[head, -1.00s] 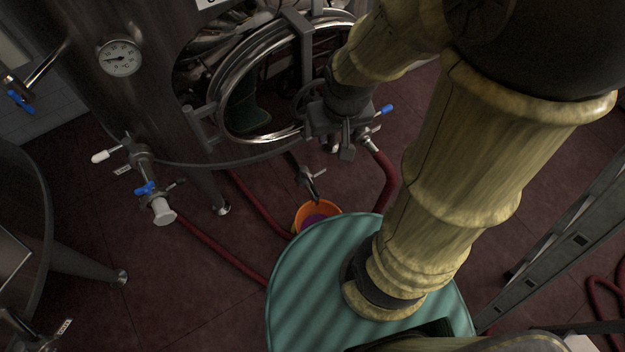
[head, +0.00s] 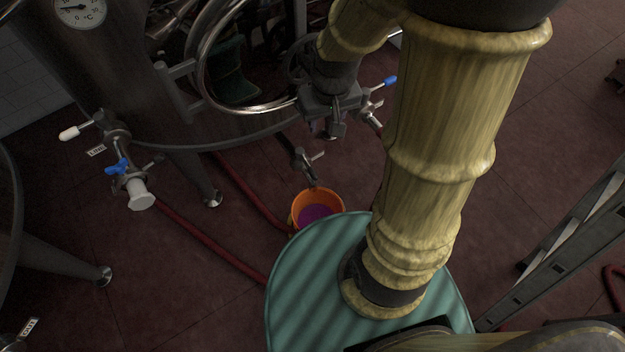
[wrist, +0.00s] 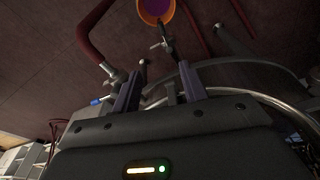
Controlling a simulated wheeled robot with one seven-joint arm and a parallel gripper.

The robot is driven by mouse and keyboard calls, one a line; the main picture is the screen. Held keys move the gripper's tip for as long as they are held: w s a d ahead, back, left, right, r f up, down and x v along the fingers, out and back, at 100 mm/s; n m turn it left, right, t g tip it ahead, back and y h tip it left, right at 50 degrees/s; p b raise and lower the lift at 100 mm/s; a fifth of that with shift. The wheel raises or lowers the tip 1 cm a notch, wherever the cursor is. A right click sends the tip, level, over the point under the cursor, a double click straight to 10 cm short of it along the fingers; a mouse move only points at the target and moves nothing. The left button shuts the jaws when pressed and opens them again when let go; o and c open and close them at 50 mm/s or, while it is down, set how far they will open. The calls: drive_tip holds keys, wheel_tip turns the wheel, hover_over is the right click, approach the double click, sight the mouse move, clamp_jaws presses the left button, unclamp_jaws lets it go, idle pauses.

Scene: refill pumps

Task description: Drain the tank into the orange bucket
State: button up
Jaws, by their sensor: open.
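The steel tank (head: 130,100) stands on legs at the left and centre of the head view. The orange bucket (head: 297,210) is on the floor below it, partly hidden by my teal base, with purple liquid inside. It also shows at the top of the wrist view (wrist: 171,14). A bottom outlet with a small valve handle (head: 317,156) points down just above the bucket. My gripper (head: 326,128) is open and empty, above and slightly right of this outlet. Its two fingers (wrist: 161,68) are spread in the wrist view, and the outlet lies between and beyond them.
A blue-handled valve (head: 389,82) is close right of my gripper. Another blue-handled valve (head: 117,167) is at the tank's left. Red hoses (head: 205,240) run across the floor. The round manway rim (head: 205,85) is left of my gripper. A metal ladder-like frame (head: 560,250) stands at right.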

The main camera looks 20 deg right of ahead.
drive_tip(key=w+f+n+g+b, duration=0.1)
drive_tip(key=w+f+b, duration=0.2)
drive_tip(key=f+b, duration=0.5)
drive_tip(key=w+f+b, duration=0.2)
drive_tip(key=f+b, duration=0.5)
drive_tip(key=f, duration=0.4)
drive_tip(key=g+b, duration=0.1)
drive_tip(key=b, duration=0.5)
hover_over(313, 172)
wheel_tip(313, 172, down, 9)
drive_tip(key=shift+d+f+n, duration=0.1)
drive_tip(key=shift+n, duration=0.3)
drive_tip(key=shift+f, duration=0.1)
wheel_tip(313, 172, down, 12)
drive_tip(key=b, duration=0.4)
clamp_jaws()
